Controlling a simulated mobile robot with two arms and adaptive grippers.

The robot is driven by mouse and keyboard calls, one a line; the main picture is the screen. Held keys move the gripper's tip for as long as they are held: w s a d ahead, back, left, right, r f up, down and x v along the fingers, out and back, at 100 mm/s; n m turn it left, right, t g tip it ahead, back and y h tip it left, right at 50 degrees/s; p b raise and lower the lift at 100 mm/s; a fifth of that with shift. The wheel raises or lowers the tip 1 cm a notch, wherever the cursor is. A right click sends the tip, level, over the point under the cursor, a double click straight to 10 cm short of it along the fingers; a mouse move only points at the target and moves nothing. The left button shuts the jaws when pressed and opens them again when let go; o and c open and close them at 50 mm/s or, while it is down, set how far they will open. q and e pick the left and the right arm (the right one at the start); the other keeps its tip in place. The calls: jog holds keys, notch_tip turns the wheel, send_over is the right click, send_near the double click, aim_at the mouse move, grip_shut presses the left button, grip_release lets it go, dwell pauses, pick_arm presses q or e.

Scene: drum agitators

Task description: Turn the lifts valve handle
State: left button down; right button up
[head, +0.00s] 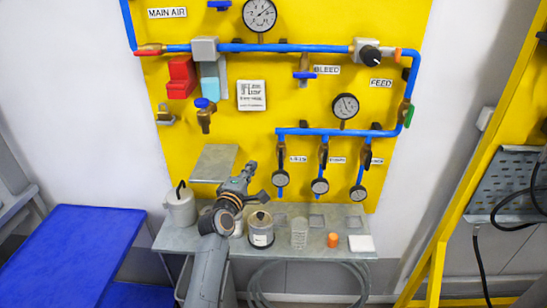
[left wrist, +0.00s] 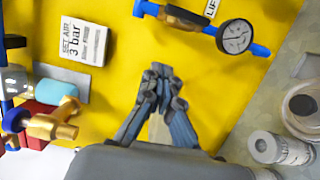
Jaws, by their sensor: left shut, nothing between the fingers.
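The lifts valve (head: 281,150) is on the leftmost of three short blue drop pipes, beside a small label (head: 298,159) and above a round gauge (head: 281,178). In the left wrist view, its dark handle (left wrist: 186,17) lies along the blue pipe at the top, next to a partly cut-off "LIFT" label (left wrist: 211,8) and the gauge (left wrist: 237,36). My left gripper (head: 251,172) is below and left of the valve, apart from it. In the left wrist view, its fingers (left wrist: 160,72) are together and empty, pointing towards the yellow panel. My right gripper is not in view.
A metal shelf (head: 350,252) below holds cans, a perforated cup and an orange cap. A tilted grey plate (head: 214,163) is left of my gripper. Two neighbouring drop pipes with gauges (head: 320,186) stand to the right. The panel around the valve's left side is clear.

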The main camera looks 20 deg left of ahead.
aim_at(281, 158)
pick_arm(q)
jog(key=w+d+b, duration=0.1)
jog(key=w, duration=0.1)
jog(key=w+d+b, duration=0.1)
jog(key=w, duration=0.2)
jog(key=w+d+b, duration=0.1)
jog(key=w, duration=0.2)
jog(key=shift+w+d+f, duration=0.1)
jog(key=shift+d, duration=0.25)
jog(key=shift+w+a+f, duration=0.1)
